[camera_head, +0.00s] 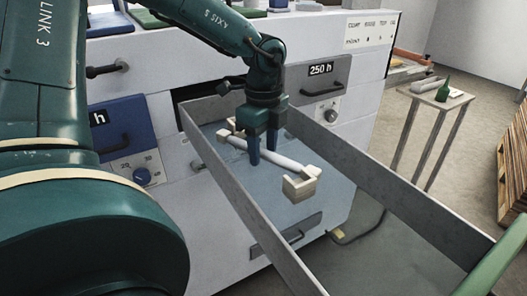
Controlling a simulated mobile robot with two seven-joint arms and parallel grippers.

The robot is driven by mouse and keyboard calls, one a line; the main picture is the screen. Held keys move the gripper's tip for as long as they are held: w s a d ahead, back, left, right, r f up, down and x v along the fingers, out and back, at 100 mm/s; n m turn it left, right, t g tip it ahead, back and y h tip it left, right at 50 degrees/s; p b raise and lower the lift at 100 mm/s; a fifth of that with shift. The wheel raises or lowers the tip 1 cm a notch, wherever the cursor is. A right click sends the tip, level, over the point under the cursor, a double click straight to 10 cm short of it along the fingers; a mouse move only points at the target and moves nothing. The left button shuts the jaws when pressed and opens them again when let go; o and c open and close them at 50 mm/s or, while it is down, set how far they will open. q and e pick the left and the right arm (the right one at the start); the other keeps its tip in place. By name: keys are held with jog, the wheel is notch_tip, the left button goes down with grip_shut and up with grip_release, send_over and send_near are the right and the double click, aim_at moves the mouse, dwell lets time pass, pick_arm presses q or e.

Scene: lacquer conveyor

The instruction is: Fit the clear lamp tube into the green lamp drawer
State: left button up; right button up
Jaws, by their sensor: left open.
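A pale, whitish lamp tube (285,162) lies inside the pulled-out drawer (345,163), which has grey walls and a green front edge (492,266). The tube's ends are at two beige holders, a near one (300,188) and a far one (228,131); I cannot tell how fully it sits in them. My left gripper (263,154) points down at the tube's middle, its open fingers on either side of it. The fingers hide part of the tube, and whether they touch it is unclear. My right gripper is not in view.
The white cabinet (180,218) behind has a blue drawer front (123,122) and a grey one marked 250 h (327,85). A side table (437,98) at right holds another pale tube (424,84) and a green bottle (443,90). Wooden slats (515,150) stand at the right edge.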

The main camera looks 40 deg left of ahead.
pick_arm(q)
grip_shut()
dwell(0.4)
